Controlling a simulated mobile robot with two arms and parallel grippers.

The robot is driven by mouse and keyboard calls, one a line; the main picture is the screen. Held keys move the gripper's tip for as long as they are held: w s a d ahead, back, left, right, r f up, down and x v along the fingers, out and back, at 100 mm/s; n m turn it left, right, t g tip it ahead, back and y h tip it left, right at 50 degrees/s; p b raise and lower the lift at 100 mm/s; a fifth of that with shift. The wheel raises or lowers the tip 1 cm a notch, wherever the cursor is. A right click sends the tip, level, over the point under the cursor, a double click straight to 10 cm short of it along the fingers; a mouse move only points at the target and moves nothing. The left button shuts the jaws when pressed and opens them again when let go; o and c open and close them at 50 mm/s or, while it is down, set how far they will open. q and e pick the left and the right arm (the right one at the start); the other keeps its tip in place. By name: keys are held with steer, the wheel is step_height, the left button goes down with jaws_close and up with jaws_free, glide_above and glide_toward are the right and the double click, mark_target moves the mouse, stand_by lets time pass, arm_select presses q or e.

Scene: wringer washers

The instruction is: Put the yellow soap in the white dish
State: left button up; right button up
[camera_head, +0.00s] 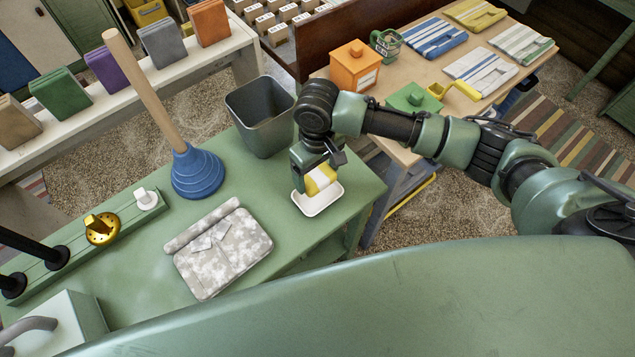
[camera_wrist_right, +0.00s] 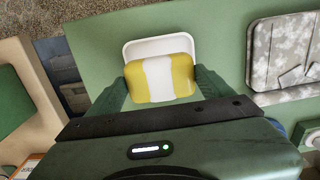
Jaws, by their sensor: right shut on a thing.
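The yellow soap (camera_head: 320,179), with a white band around its middle, is held between the fingers of my right gripper (camera_head: 317,176). In the right wrist view the soap (camera_wrist_right: 160,79) sits between both fingertips of the right gripper (camera_wrist_right: 160,85). The white dish (camera_head: 318,205) is on the green table directly below the soap. It also shows in the right wrist view (camera_wrist_right: 150,45), partly hidden behind the soap. I cannot tell whether the soap touches the dish floor. My left gripper is not in view.
A grey bin (camera_head: 261,116) stands just behind the dish, and a blue plunger (camera_head: 197,172) is to the left. A grey patterned folded cloth (camera_head: 222,251) lies left of the dish. A second table (camera_head: 403,152) holds an orange canister (camera_head: 355,66) and folded cloths.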

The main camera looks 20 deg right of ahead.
mark_target(317, 176)
steer(key=shift+f, duration=0.6)
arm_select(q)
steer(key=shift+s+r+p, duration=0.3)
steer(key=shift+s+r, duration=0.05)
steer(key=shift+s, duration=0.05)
arm_select(e)
steer(key=shift+f, duration=2.55)
steer(key=shift+f, duration=0.2)
steer(key=o, duration=1.4)
steer(key=shift+o, duration=0.2)
steer(key=shift+r, duration=0.1)
arm_select(q)
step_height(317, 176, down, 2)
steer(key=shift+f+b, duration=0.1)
steer(key=shift+b, duration=1)
arm_select(e)
step_height(317, 176, up, 12)
steer(key=shift+r, duration=0.15)
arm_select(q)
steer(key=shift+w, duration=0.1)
arm_select(e)
steer(key=shift+a, duration=0.1)
